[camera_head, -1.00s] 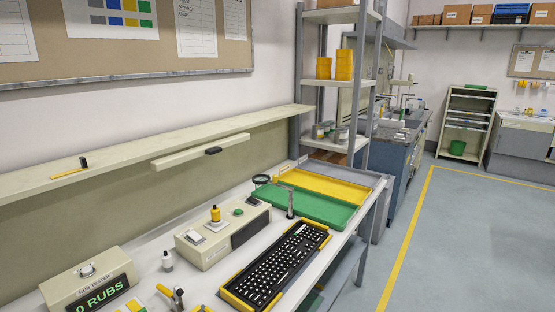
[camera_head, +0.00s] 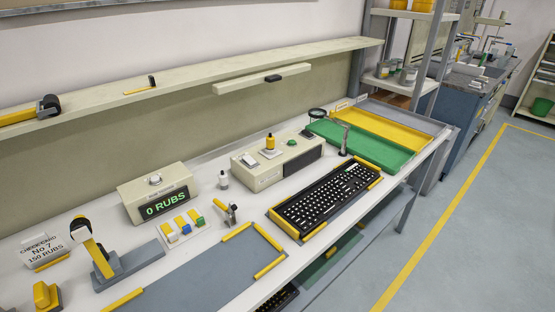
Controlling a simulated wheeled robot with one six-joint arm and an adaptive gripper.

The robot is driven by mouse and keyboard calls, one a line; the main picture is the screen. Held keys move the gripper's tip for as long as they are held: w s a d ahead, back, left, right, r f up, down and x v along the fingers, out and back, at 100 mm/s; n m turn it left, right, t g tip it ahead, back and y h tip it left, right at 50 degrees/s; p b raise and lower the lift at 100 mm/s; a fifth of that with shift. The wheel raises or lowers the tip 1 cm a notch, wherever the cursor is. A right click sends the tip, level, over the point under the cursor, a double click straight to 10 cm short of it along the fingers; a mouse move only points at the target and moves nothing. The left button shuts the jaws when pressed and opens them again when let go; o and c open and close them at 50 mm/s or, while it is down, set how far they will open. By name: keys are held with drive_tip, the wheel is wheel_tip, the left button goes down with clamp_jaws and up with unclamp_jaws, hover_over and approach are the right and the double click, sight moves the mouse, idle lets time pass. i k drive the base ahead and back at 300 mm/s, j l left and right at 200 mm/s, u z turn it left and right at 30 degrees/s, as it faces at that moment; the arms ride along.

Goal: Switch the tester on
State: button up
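The rub tester (camera_head: 155,190) is a cream box on the white bench, left of the middle. Its dark front display (camera_head: 165,204) reads "0 RUBS" in lit green. A small round grey-white knob or button (camera_head: 154,180) sits on its upper face; its position cannot be told. In front stands a grey base (camera_head: 128,269) with a tilted yellow arm (camera_head: 97,257) that has a dark round end. A card (camera_head: 46,252) at the far left reads "150 RUBS". My gripper is not in view.
A black keyboard (camera_head: 328,200), a second cream box (camera_head: 277,165) and a green tray (camera_head: 365,146) are to the right. A long shelf (camera_head: 210,79) runs above the bench.

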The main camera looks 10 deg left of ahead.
sight(305, 132)
drive_tip(key=i+l, duration=0.2)
drive_tip(key=l, duration=0.15)
drive_tip(key=i+l, duration=0.2)
drive_tip(key=l, duration=0.15)
drive_tip(key=i+l, duration=0.15)
drive_tip(key=l, duration=0.2)
drive_tip(key=i+l, duration=0.2)
drive_tip(key=l, duration=0.2)
drive_tip(key=j+u, duration=0.05)
